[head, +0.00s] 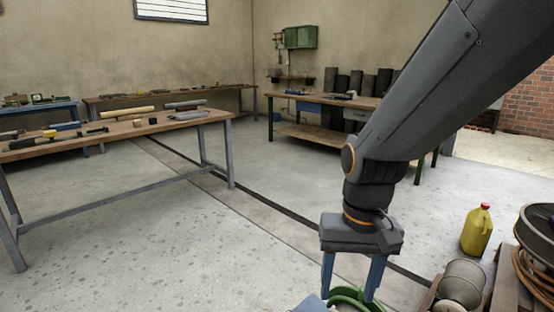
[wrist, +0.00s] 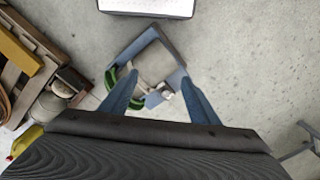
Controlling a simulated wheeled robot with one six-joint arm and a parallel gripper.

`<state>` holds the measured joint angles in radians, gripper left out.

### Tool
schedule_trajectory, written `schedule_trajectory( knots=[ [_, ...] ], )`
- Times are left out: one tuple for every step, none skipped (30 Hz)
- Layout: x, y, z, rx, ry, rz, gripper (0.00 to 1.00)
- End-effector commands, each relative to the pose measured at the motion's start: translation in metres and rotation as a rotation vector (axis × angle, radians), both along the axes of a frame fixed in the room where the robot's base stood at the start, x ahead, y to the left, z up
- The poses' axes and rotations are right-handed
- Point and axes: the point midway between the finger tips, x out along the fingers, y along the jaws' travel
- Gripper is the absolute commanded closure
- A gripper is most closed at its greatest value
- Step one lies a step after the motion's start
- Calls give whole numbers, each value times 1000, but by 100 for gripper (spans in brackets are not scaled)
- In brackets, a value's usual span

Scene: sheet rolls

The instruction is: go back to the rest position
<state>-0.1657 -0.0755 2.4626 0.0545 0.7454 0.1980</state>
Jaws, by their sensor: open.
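My gripper (head: 350,290) hangs pointing down at the lower middle of the head view, with its two blue fingers spread apart. In the wrist view my gripper (wrist: 158,80) is open, and I see nothing held between the fingers. Below it is a blue-grey open box (wrist: 174,52) on the floor. A green curved thing (wrist: 112,88) lies at the box's left side; it also shows under the fingers in the head view (head: 346,295). Whether the fingers touch anything there I cannot tell.
A wooden table (head: 120,131) with tools is at left. A workbench (head: 345,101) and dark upright rolls (head: 356,82) are behind. The middle floor is clear.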

Motion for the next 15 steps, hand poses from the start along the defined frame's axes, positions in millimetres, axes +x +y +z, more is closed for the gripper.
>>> schedule_trajectory(
  knots=[
    [-8, -2, 3, 2, -3, 30, 45],
    [-13, -2, 4, 2, -5, 48, 45],
    [-19, -3, 6, 3, -5, 71, 45],
    [-23, -4, 7, 3, -6, 89, 45],
    [-27, -5, 8, 3, -6, 105, 45],
    [-32, -6, 9, 3, -7, 127, 45],
    [-36, -7, 9, 4, -9, 143, 45],
    [-39, -7, 10, 4, -9, 158, 45],
    [-44, -8, 11, 5, -11, 179, 45],
    [-48, -9, 11, 6, -11, 194, 45],
    [-48, -10, 14, 4, -8, 192, 45],
    [-48, -12, 17, 3, -6, 185, 45],
    [-48, -13, 19, 2, -6, 182, 45],
    [-48, -14, 21, 1, -5, 179, 45],
    [-48, -15, 23, 0, -5, 174, 45]
  ],
)
